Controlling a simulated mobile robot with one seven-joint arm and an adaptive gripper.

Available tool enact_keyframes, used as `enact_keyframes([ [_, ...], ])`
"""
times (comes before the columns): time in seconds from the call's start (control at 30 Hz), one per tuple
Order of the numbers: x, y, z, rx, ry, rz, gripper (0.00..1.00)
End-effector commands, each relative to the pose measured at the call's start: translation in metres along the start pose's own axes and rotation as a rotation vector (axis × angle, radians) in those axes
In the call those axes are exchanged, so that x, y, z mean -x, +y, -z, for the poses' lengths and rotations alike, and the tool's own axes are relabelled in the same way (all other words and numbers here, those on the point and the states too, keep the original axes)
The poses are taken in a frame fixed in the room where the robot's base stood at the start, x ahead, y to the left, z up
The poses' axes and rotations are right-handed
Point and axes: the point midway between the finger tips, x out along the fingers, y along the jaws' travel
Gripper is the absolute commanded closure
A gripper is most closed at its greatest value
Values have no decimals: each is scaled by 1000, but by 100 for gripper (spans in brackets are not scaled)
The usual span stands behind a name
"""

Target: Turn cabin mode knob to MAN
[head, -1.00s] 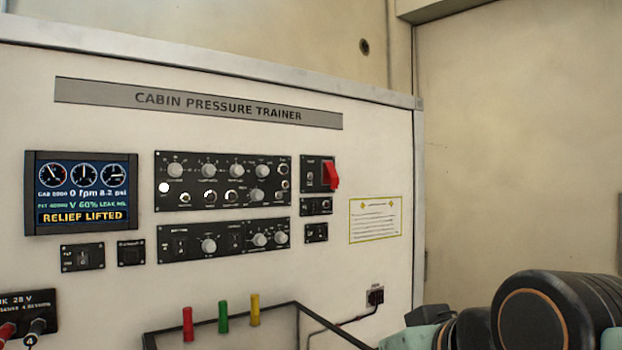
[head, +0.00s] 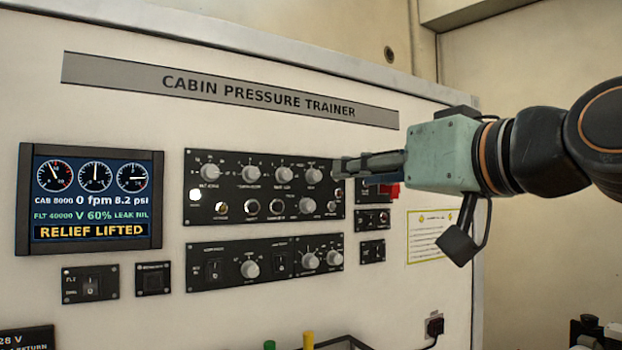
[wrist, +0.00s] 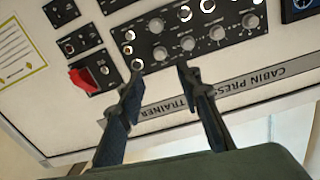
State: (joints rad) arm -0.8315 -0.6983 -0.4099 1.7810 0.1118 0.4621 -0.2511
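The upper black knob panel (head: 232,190) on the white trainer board carries several grey knobs. A lower black panel (head: 222,255) has more knobs. The labels are too small to read, so I cannot tell which one is the cabin mode knob. My gripper (head: 340,166) reaches in from the right in the head view, with its fingertips in front of the upper panel's right end. In the wrist view the fingers (wrist: 161,76) are apart with nothing between them. The upper panel (wrist: 172,62) appears upside down beyond the fingertips. The gripper hides part of the panel's right edge.
A red guarded switch (head: 391,190) sits right of the upper panel, partly behind my gripper. A screen (head: 90,200) reading RELIEF LIFTED is at the left. Small switch panels (head: 90,284) lie below it. Colored handles (head: 308,340) stand at the bottom.

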Motion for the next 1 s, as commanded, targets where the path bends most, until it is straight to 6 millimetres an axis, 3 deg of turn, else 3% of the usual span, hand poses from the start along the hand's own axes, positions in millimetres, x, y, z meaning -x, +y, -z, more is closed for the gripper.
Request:
enact_keyframes([
  [0.23,-19,0,2,0,-2,2,68],
  [0.6,-88,-2,2,0,-2,3,68],
  [0.8,-104,-1,1,0,0,2,68],
  [1.0,-108,0,0,0,1,0,68],
])
